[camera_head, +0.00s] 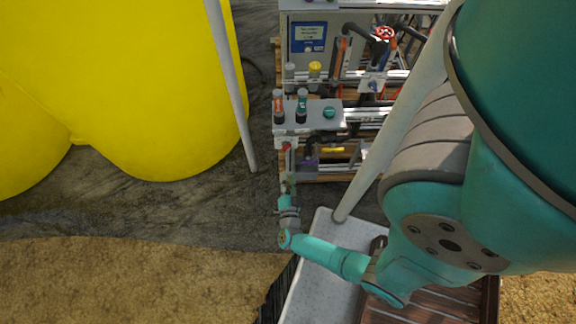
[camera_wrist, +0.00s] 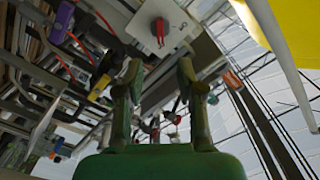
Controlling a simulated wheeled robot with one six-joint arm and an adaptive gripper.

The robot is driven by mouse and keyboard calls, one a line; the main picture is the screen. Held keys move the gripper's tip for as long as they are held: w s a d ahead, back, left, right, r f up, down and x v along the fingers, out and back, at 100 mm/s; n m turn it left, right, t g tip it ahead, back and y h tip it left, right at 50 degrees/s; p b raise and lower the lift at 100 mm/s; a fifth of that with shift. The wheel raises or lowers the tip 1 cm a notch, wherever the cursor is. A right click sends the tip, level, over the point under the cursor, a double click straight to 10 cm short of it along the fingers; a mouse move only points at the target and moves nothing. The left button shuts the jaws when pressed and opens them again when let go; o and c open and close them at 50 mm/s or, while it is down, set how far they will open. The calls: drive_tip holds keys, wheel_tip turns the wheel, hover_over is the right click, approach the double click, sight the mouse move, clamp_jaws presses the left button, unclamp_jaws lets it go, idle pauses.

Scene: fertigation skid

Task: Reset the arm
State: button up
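My arm (camera_head: 330,255) is teal and reaches from the right side of the head view to the lower middle, in front of the skid. My gripper (camera_head: 288,180) is small and partly hard to make out there, just below the skid's front shelf. In the wrist view, my gripper (camera_wrist: 160,90) shows two green fingers set apart, with a clear gap between them. Nothing is held between them. A pale box with a red switch handle (camera_wrist: 160,30) shows beyond the fingertips, apart from them.
Large yellow tanks (camera_head: 150,90) stand at left. A grey pole (camera_head: 232,90) stands between tank and skid. A purple item (camera_wrist: 62,20) and pipes crowd the wrist view's left. Open ground (camera_head: 130,280) lies at lower left.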

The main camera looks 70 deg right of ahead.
idle(0.4)
drive_tip(key=s+a+r+n+t+y, duration=0.2)
drive_tip(key=s+a+r+n+y, duration=0.2)
drive_tip(key=a+r+n, duration=0.3)
drive_tip(key=s+a+r+n+t+y, duration=0.3)
drive_tip(key=a+r+n+y, duration=0.4)
drive_tip(key=r, duration=1)
drive_tip(key=s+a+r+n+t+y, duration=0.2)
drive_tip(key=s+a+r+n+y, duration=0.3)
drive_tip(key=a+r+n, duration=0.3)
wheel_tip(320, 180, up, 4)
drive_tip(key=shift+a+r+n+t+y, duration=0.2)
drive_tip(key=shift+a+n+t+y, duration=0.15)
drive_tip(key=shift+a, duration=0.85)
drive_tip(key=shift+d, duration=0.1)
